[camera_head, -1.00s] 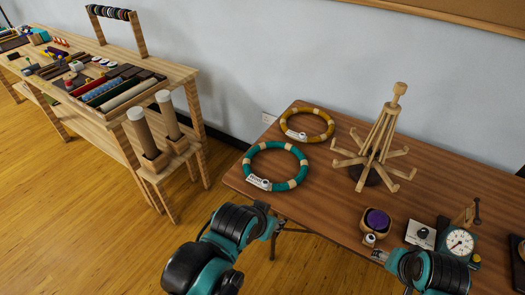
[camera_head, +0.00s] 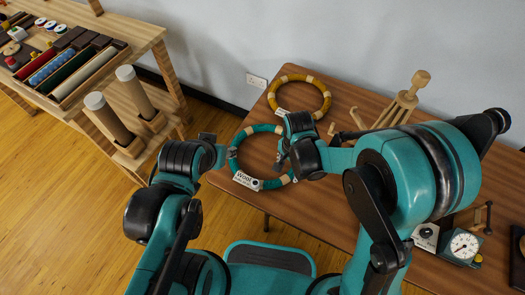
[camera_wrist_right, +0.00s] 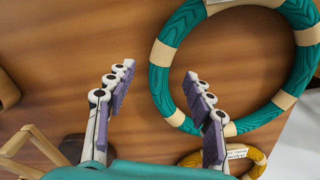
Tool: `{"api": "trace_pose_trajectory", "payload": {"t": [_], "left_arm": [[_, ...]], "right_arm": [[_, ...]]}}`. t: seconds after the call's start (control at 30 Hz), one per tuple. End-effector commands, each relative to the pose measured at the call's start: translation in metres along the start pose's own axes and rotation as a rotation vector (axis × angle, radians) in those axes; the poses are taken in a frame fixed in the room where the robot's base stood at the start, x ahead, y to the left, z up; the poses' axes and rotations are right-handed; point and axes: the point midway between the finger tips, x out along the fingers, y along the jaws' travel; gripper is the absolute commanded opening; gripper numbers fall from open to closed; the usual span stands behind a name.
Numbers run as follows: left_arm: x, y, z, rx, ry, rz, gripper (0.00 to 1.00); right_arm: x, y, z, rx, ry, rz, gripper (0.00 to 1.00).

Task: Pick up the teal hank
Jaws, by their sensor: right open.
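The teal hank (camera_head: 264,128), a ring with pale bands and a white label, lies flat on the brown table (camera_head: 345,210). My right arm and gripper hide its right part in the head view. My right gripper (camera_head: 285,152) is open above that side. In the right wrist view the hank (camera_wrist_right: 160,82) is close to the open, empty gripper (camera_wrist_right: 155,80); its near rim appears between the fingertips, with one finger over the ring's opening. The height gap cannot be told. My left gripper (camera_head: 228,152) is at the hank's left side; its jaws are unclear.
An ochre hank (camera_head: 273,88) lies just behind the teal one. A wooden skein stand (camera_head: 405,98) is partly hidden behind my right arm. A dial scale (camera_head: 462,246) stands at the right. A wooden shelf bench (camera_head: 150,35) is at the left.

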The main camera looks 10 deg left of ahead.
Motion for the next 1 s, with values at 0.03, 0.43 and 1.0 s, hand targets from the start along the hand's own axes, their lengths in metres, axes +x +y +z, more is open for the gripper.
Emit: {"api": "trace_pose_trajectory", "payload": {"t": [0.03, 0.43, 1.0], "left_arm": [[0.004, 0.0, 0.003, 0.0, 0.0, 0.0, 0.4], [0.025, 0.0, 0.018, 0.0, 0.0, 0.0, 0.4], [0.023, 0.0, 0.016, 0.0, 0.0, 0.0, 0.4]], "right_arm": [[0.007, -0.001, 0.0, 0.0, 0.0, -0.001, 0.53], [0.055, -0.003, 0.0, -0.001, 0.001, -0.002, 0.53], [0.054, -0.003, 0.0, -0.002, 0.001, -0.002, 0.0]]}}
